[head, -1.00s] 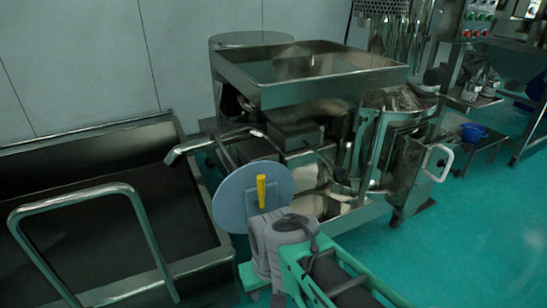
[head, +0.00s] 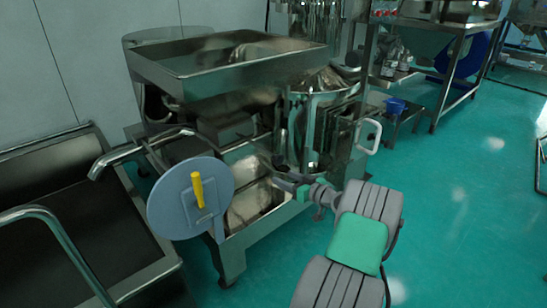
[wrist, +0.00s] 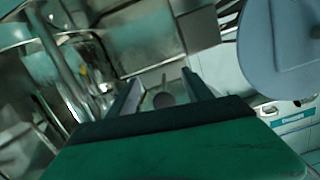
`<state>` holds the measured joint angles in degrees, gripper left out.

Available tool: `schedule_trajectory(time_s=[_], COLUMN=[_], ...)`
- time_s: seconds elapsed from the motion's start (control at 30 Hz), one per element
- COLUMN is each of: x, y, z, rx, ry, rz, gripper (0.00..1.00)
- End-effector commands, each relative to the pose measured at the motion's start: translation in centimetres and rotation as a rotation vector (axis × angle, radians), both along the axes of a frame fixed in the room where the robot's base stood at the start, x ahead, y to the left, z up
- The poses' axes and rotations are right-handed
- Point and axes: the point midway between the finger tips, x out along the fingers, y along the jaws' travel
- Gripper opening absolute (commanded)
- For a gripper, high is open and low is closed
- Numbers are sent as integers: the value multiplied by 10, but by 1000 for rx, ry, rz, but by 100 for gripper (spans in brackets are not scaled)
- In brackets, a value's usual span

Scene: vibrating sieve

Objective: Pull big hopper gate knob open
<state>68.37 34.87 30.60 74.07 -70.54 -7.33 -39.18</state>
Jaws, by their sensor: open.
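The sieve machine's big rectangular steel hopper (head: 235,62) stands at upper middle in the head view. A small round dark knob (wrist: 163,99) on a thin rod shows in the wrist view, between my two fingers in the picture. I cannot tell if it lies within their reach. I cannot make the knob out in the head view. My gripper (head: 280,182) is in front of the machine's lower body, below the hopper. In the wrist view my gripper (wrist: 162,90) is open, with its fingers apart and nothing held.
A blue-grey disc (head: 165,208) with a yellow handle (head: 198,190) stands left of my gripper; the disc fills the wrist view's upper right (wrist: 285,45). A bent steel pipe (head: 130,152) and dark bin (head: 75,215) are farther left. Green floor (head: 455,215) is clear at right.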

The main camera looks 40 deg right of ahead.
Motion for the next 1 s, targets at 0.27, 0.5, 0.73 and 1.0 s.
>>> schedule_trajectory(time_s=[0.27, 0.5, 0.73, 1.0], x=[24, 70, 85, 84], y=[-10, -8, -9, -9], z=[51, 50, 52, 52], rx=[-127, -125, -124, -124], ry=[-179, -177, -175, -175], rz=[-14, -13, -17, -17], gripper=[59, 59, 59, 50])
